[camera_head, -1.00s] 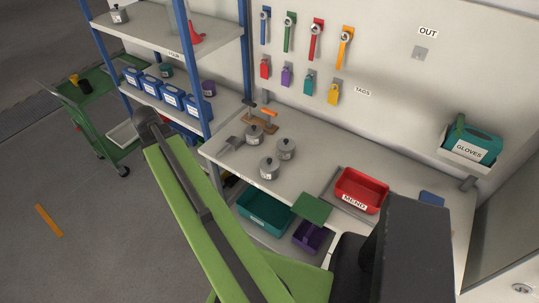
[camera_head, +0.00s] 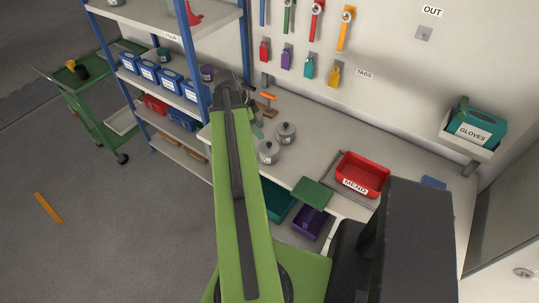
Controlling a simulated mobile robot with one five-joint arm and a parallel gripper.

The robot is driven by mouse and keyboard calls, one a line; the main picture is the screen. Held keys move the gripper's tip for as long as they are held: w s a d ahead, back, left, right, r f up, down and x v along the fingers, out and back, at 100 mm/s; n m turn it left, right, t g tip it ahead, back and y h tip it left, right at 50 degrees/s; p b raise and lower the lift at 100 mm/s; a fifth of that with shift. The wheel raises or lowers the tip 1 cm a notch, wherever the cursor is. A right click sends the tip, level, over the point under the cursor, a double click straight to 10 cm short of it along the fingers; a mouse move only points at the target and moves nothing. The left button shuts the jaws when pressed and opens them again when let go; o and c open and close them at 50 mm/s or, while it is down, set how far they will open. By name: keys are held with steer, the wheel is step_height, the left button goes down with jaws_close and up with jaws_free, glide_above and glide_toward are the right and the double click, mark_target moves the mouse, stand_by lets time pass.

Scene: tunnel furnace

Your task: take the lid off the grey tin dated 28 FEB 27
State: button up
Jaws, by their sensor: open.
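Two lidded grey tins stand upright on the bench: one nearer (camera_head: 268,152) and one just behind it to the right (camera_head: 285,132). Their labels are too small to read, so I cannot tell which is dated 28 FEB 27. A third grey tin, seen earlier to their left, is now mostly or wholly hidden behind my arm. My gripper (camera_head: 246,98) is at the dark far end of my green arm, over the bench's left end, up and left of the two visible tins. It is open and appears empty; its fingertips are small and hard to make out.
An orange-handled tool (camera_head: 268,97) is behind my gripper. The blue-posted shelf (camera_head: 185,96) stands close on the left. A red MEND tray (camera_head: 362,174) sits on the bench to the right. The bench (camera_head: 318,148) between tins and tray is clear.

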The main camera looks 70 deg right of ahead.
steer(key=b, duration=0.3)
glide_above(268, 144)
steer(key=w+a, duration=0.2)
steer(key=f, duration=0.4)
steer(key=shift+w+d+f, duration=0.1)
steer(key=shift+d, duration=0.15)
steer(key=shift+d+f, duration=0.1)
steer(key=shift+f, duration=0.05)
steer(key=b+x, duration=0.4)
steer(key=x, duration=0.1)
steer(key=shift+d+b, duration=0.2)
steer(key=shift+b, duration=0.1)
steer(key=shift+s, duration=0.25)
steer(key=shift+c, duration=0.5)
jaws_close()
